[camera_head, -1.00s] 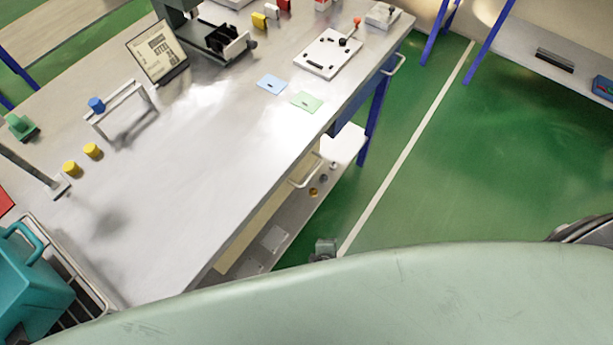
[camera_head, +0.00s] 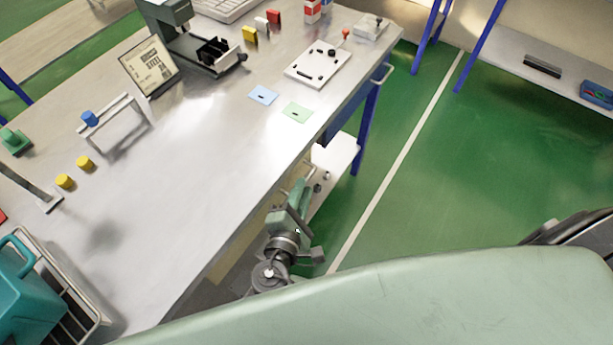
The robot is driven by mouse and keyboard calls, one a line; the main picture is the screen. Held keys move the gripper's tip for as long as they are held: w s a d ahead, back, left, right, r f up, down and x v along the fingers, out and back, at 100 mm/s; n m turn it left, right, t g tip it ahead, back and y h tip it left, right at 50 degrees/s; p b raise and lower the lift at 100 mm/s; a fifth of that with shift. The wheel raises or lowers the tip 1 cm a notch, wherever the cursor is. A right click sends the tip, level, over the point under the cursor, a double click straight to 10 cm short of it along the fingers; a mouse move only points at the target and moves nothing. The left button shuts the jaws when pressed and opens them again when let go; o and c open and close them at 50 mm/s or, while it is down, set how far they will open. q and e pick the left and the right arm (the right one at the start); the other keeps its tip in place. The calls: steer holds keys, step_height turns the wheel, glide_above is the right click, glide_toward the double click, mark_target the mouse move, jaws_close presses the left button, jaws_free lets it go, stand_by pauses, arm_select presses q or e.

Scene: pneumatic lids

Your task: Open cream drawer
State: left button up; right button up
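The cream drawer (camera_head: 236,268) is under the front edge of the steel workbench (camera_head: 185,215). Only a narrow strip of its front shows below the bench top. My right gripper (camera_head: 298,203), pale green and grey, is at the bench's front edge, in front of the drawer. My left gripper is not in view.
A blue drawer (camera_head: 345,112) with a light handle is further along the bench front. A lower shelf (camera_head: 336,158) shows below. A teal container (camera_head: 30,290) stands in a wire rack at the lower left. Green floor (camera_head: 430,190) is open to the right.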

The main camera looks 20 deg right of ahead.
mark_target(307, 178)
steer(key=x, duration=0.4)
steer(key=shift+w+d+p, duration=0.1)
steer(key=shift+w+p, duration=0.05)
steer(key=shift+p, duration=0.15)
jaws_close()
steer(key=shift+f, duration=0.1)
stand_by(1.0)
